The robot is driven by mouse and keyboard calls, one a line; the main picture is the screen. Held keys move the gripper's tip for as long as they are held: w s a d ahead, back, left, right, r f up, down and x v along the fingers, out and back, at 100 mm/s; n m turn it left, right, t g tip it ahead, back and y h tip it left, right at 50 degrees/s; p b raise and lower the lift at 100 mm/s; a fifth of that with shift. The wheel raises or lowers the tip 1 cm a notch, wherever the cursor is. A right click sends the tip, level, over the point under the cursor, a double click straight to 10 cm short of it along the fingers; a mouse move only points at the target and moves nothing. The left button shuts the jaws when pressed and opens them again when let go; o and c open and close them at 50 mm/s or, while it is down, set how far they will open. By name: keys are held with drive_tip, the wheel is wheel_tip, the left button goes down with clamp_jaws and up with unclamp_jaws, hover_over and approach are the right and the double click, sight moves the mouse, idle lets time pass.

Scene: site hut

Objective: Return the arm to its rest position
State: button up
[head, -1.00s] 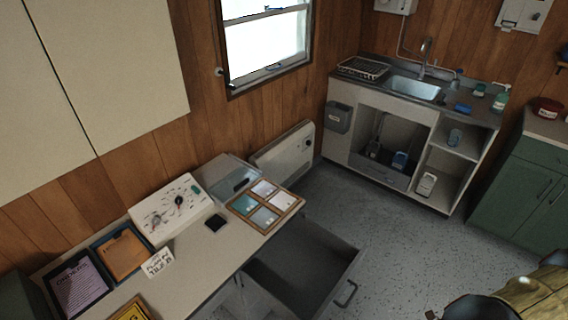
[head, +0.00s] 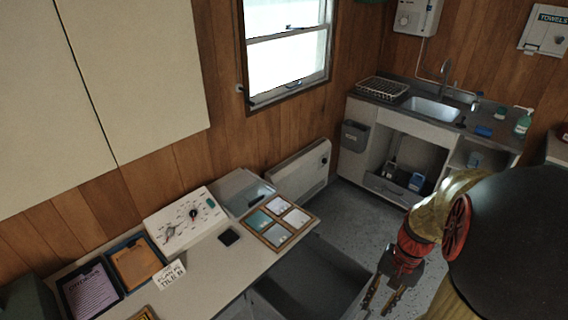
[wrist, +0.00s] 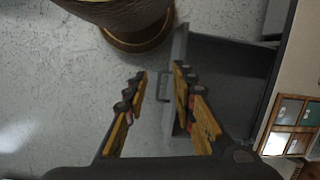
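My gripper (head: 378,298) is at the lower right of the head view, in front of the open desk drawer. Below the fingers are the speckled floor (wrist: 60,60) and the front of the open grey drawer (wrist: 225,70). My arm fills the lower right of the head view and hides part of the floor and cabinets.
The desk (head: 208,268) holds a white dial panel (head: 186,219), a four-pane sample tray (head: 279,221) and document trays (head: 135,259). Its drawer (head: 310,275) stands open into the room. A sink unit (head: 395,150) is at the back. The floor between them is clear.

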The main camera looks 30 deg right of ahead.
drive_tip(key=w+a+r+n+t+h, duration=0.1)
drive_tip(key=w+a+r+n+t, duration=0.2)
drive_tip(key=a+r+n, duration=0.3)
drive_tip(key=w+a+r+n+t+h, duration=0.1)
drive_tip(key=w+a+r+n+t, duration=0.2)
drive_tip(key=a+r, duration=1)
drive_tip(key=a+n, duration=0.2)
drive_tip(key=n, duration=0.1)
drive_tip(key=shift+w+a+h, duration=0.25)
drive_tip(key=shift+w+h, duration=0.05)
drive_tip(key=shift+h, duration=0.1)
